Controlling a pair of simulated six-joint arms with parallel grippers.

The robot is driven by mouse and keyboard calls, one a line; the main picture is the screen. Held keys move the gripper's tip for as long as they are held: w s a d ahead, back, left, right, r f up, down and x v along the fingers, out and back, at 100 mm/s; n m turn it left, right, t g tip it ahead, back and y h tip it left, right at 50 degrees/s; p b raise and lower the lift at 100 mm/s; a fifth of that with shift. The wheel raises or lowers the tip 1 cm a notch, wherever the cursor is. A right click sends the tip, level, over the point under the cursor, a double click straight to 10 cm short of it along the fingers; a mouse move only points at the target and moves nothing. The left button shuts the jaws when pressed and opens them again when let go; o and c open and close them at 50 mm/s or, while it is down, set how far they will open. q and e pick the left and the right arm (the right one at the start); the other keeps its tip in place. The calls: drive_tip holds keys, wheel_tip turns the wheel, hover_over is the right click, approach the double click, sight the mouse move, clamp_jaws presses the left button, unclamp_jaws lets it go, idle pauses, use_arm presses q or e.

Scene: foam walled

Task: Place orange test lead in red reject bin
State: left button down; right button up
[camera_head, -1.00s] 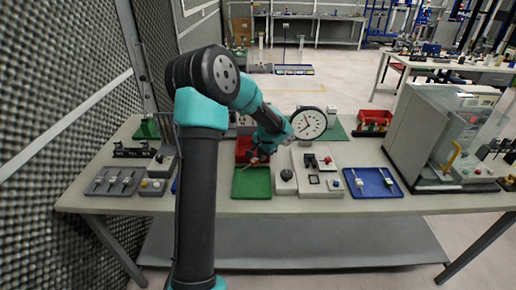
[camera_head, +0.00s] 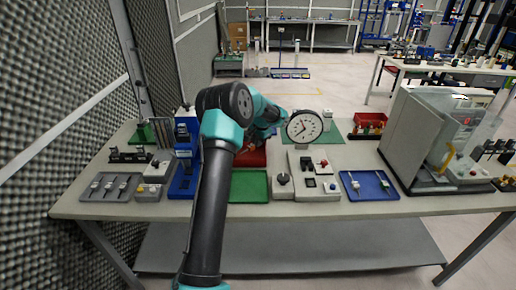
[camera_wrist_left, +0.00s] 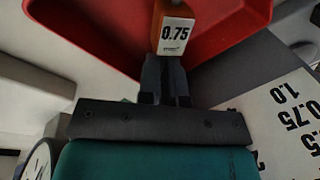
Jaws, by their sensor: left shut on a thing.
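The orange test lead (camera_wrist_left: 172,10) has a white label reading 0.75. My left gripper (camera_wrist_left: 165,70) is shut on it in the left wrist view. The red reject bin (camera_wrist_left: 95,35) is behind and around the lead there, and the lead appears over the bin's inside. I cannot tell how far the lead is above the bin floor. In the head view the red bin (camera_head: 252,158) sits behind the green tray, partly hidden by my left arm. My left gripper (camera_head: 250,144) is over it, small and mostly hidden. My right gripper is not in view.
A green tray (camera_head: 250,188) lies in front of the red bin. A dial gauge (camera_head: 304,126) and a grey test unit (camera_head: 314,172) stand to its right, with a blue tray (camera_head: 367,184) beyond. Blue bins (camera_head: 184,178) stand to the left.

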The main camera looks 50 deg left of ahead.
sight(258, 152)
use_arm(q)
drive_tip(key=shift+w+a, duration=0.15)
drive_tip(key=shift+f, duration=1.8)
drive_tip(key=shift+f, duration=0.1)
drive_tip(key=c, duration=1.6)
unclamp_jaws()
drive_tip(key=shift+w, duration=0.1)
drive_tip(key=shift+o, duration=0.2)
wheel_tip(258, 152, up, 12)
drive_tip(key=d, duration=0.2)
drive_tip(key=shift+d, duration=0.15)
